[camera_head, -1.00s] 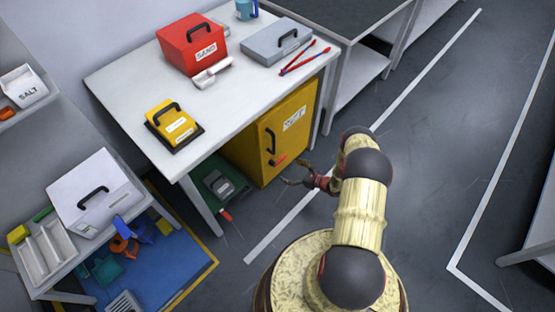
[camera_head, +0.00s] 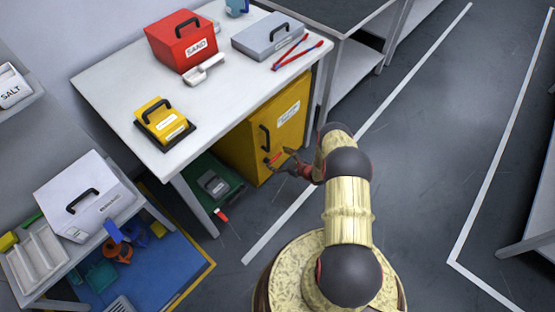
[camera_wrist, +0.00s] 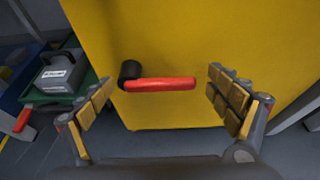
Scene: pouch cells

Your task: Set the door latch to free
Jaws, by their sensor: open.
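The yellow cabinet (camera_head: 289,112) stands under the white table, and its door carries a black handle and a white label. The door latch is a red lever (camera_wrist: 160,84) on a black pivot (camera_wrist: 130,73). In the wrist view the lever lies about level, pointing right from the pivot. In the head view the latch (camera_head: 273,158) is small, low on the door below the handle. My gripper (camera_wrist: 168,100) is open, with one finger on each side of the lever. It looks apart from it. In the head view my gripper (camera_head: 284,162) is close in front of the door.
A green tray (camera_head: 214,187) with a grey weight-like object (camera_wrist: 58,72) sits left of the cabinet. The white table (camera_head: 110,84) overhangs the cabinet and holds a red box, a grey case and a yellow box. Floor at right is clear.

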